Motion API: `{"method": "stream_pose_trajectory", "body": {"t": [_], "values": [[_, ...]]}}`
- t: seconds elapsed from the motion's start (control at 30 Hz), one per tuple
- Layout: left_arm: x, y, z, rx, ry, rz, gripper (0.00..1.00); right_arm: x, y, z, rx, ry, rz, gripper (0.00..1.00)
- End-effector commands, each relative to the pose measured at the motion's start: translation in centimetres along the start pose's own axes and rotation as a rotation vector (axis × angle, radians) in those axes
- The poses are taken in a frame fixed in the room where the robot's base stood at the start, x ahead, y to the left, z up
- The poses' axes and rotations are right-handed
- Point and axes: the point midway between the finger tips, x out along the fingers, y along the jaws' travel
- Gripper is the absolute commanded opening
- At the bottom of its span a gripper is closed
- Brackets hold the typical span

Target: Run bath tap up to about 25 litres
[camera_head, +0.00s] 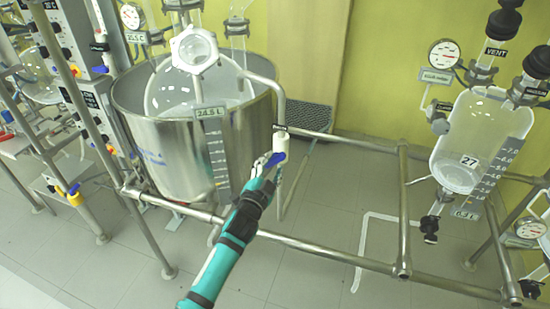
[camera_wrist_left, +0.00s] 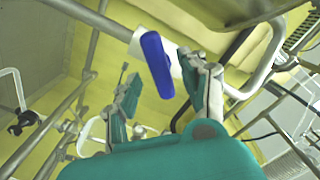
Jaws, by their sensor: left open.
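The steel bath (camera_head: 160,150) stands at left with a round glass vessel inside it. A label (camera_head: 210,111) on its rim seems to read 24.5 L, above a scale strip. The bath tap is a white valve body (camera_head: 282,142) with a blue handle (camera_head: 275,159) on the pipe at the bath's right. My left gripper (camera_head: 268,167) is at the handle. In the left wrist view my open fingers (camera_wrist_left: 160,88) stand either side of the blue handle (camera_wrist_left: 157,64); I cannot tell whether they touch it. My right gripper is out of view.
Metal frame rails (camera_head: 320,252) run in front of the bath and tap. A second glass vessel (camera_head: 470,150) marked 27 hangs at right with gauges. Control boxes (camera_head: 65,35) stand at far left. Grey floor is open in front.

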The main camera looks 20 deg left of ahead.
Motion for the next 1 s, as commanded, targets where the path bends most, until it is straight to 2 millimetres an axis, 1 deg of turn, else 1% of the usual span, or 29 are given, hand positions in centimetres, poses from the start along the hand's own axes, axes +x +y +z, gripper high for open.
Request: {"method": "stream_pose_trajectory", "body": {"t": [0.03,0.2,0.33,0.57,0.67,0.9,1.0], "values": [[0.9,-0.1,-0.1,-0.001,0.000,-0.001,0.44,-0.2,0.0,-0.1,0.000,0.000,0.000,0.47],[2.6,-0.1,0.0,-0.001,0.000,-0.001,0.44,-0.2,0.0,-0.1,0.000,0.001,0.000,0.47],[3.1,0.0,0.0,-0.002,-0.001,0.000,0.44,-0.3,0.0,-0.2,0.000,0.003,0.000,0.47],[3.1,0.0,0.1,-0.002,0.000,0.000,0.44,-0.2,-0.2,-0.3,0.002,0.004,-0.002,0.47],[3.1,0.0,0.1,-0.001,0.000,0.000,0.32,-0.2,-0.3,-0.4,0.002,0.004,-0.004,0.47],[3.1,0.0,0.1,-0.001,-0.001,0.000,0.01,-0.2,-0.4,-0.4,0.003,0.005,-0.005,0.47],[3.1,0.0,0.1,-0.001,-0.001,0.000,0.00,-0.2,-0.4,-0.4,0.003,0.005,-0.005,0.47]]}}
